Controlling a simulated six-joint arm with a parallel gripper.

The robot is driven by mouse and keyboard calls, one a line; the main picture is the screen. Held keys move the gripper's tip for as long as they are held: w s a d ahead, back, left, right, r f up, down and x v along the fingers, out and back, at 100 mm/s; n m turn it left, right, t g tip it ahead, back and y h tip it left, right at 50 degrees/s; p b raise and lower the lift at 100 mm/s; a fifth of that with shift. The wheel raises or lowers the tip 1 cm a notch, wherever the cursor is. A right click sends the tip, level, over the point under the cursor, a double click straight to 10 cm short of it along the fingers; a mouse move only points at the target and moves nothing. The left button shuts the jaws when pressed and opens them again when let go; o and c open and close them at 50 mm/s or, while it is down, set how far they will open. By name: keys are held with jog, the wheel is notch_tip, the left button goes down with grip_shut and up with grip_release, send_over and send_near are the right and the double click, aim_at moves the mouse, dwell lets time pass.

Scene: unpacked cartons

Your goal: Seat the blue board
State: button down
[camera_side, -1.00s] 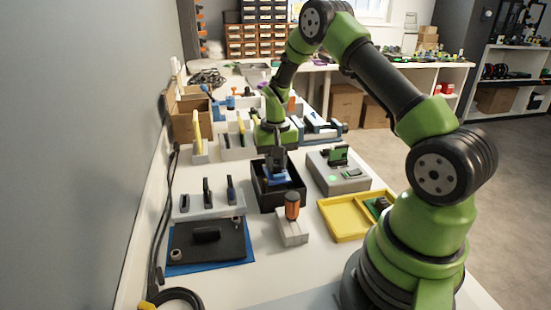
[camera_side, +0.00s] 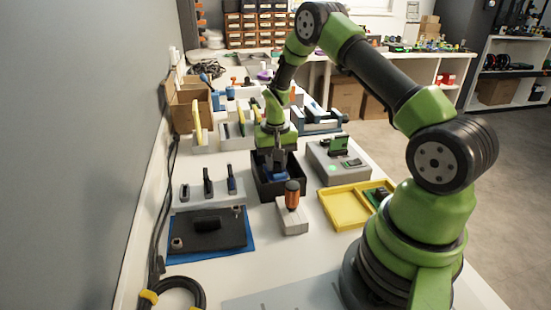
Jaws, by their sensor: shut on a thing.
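My gripper (camera_side: 276,170) points down into an open black box (camera_side: 291,192) near the middle of the bench. It is shut on the blue board (camera_side: 274,177), and only a small blue part shows between the jaws and the box walls. The board is low within the box opening. The near wall and the jaws hide its lower edge, so I cannot tell whether it touches the box floor.
A grey unit (camera_side: 330,172) with an upright green board and a green light stands right of the box. A block with an orange-handled tool (camera_side: 292,195) stands close in front. A yellow tray (camera_side: 345,208) lies front right, and a black plate (camera_side: 208,238) front left.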

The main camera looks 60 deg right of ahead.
jog(key=shift+f, duration=0.3)
jog(key=c, duration=0.9)
grip_release()
jog(key=shift+c, duration=0.2)
notch_tip(320, 180, up, 10)
jog(key=shift+f, duration=0.1)
